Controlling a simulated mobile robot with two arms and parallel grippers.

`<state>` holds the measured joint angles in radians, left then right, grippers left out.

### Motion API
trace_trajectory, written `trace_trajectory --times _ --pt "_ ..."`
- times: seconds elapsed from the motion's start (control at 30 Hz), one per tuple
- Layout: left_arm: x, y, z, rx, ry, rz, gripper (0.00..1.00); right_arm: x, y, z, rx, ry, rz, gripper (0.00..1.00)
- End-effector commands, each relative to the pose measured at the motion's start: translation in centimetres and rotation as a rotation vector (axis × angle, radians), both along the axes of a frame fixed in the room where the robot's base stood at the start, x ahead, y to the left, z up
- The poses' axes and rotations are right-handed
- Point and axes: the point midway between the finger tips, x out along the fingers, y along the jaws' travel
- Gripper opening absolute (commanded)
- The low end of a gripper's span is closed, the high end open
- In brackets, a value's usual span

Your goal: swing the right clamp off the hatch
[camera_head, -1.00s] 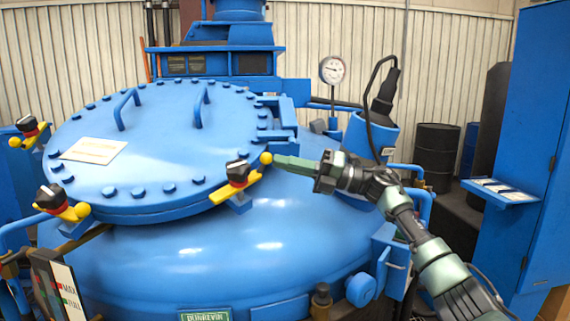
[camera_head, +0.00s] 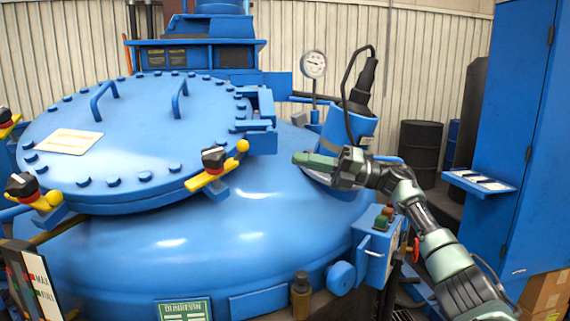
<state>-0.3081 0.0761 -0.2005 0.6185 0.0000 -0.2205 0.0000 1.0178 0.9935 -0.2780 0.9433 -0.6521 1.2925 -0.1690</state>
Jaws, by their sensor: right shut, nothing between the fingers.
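The blue round hatch (camera_head: 130,135) lies on top of the furnace. The right clamp (camera_head: 213,172), a yellow bar with a black knob and a yellow ball end, sits at the hatch's front right rim. Its bar slants along the rim, with the ball (camera_head: 243,145) at its upper right end. Whether the bar still bears on the hatch, I cannot tell. My right gripper (camera_head: 297,158) is shut and empty, to the right of the ball and apart from it, over the furnace's blue dome. My left gripper is out of view.
Another clamp (camera_head: 35,193) is at the hatch's front left, and part of a third shows at the left edge. A blue canister with a black cabled handle (camera_head: 350,128) stands behind my right gripper. A blue cabinet (camera_head: 515,140) is at the right.

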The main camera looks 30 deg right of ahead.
Motion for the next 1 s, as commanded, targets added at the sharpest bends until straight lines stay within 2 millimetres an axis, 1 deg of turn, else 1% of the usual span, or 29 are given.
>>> trace_trajectory --times 0.03,0.1,0.23,0.5,1.0 --pt "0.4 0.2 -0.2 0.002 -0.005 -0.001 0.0 -0.3 -0.9 0.0 0.002 -0.001 -0.004 0.0" --pt "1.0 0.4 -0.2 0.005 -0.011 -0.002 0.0 -0.5 -1.8 0.0 0.001 -0.001 -0.003 0.0" --pt "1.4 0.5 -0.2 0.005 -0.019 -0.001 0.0 -0.8 -2.6 -0.1 0.0 -0.001 -0.002 0.0" --pt "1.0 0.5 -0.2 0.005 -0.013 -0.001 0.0 -0.9 -2.8 -0.2 -0.001 -0.001 0.0 0.0" --pt "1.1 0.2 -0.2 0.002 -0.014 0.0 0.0 -0.9 -2.8 -0.2 0.0 0.0 0.0 0.0"
